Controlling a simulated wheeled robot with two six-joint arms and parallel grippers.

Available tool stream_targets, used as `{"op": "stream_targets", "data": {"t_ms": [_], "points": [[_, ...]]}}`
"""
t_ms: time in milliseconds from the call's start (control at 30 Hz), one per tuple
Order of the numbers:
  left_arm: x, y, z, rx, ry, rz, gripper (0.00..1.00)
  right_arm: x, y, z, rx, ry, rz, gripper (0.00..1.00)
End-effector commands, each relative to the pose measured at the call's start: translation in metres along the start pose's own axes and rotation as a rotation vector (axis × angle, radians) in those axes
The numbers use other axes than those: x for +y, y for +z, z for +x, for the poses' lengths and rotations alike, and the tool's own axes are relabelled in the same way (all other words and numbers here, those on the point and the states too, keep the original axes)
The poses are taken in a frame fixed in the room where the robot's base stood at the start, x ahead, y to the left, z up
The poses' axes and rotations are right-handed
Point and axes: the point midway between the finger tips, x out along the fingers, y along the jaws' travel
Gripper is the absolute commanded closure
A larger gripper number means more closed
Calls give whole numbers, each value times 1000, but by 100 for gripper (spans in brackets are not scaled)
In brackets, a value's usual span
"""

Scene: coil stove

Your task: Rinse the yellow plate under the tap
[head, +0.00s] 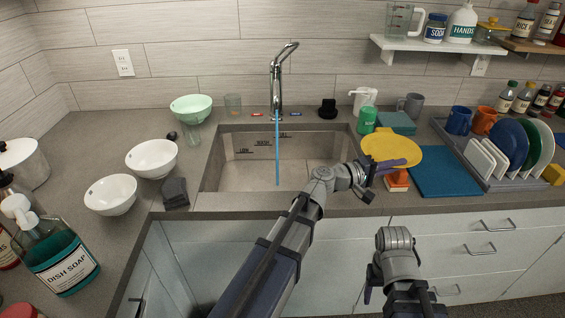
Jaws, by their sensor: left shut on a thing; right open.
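The yellow plate (390,147) is to the right of the sink, over the counter's front part. My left gripper (400,164) is shut on the plate's near edge. Whether the plate touches the counter is hard to tell. The tap (277,85) stands behind the sink (240,172), and a blue stream of water (277,150) falls from it into the basin. The plate is apart from the stream, to its right. My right gripper (371,290) is open and low in front of the cabinets, away from the plate.
An orange block (397,184) lies just below the plate. A green bottle (366,121), a blue mat (445,172) and a dish rack (480,178) are close by. White bowls (151,157) and a dark sponge (175,193) stand left of the sink. The basin looks empty.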

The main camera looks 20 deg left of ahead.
Motion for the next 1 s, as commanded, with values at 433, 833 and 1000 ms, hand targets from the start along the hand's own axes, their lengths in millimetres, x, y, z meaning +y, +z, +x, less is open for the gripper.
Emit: {"op": "stream_targets", "data": {"t_ms": [433, 833, 1000], "points": [[-27, -98, -165, 96, 1, 0, 100, -2, -2, 27, 0, 0, 0, 0], [-37, -122, -255, 134, 1, 0, 100, -3, -2, 37, 0, 0, 0, 0], [-37, -122, -257, 133, 1, 0, 100, -3, -2, 37, 0, 0, 0, 0]]}}
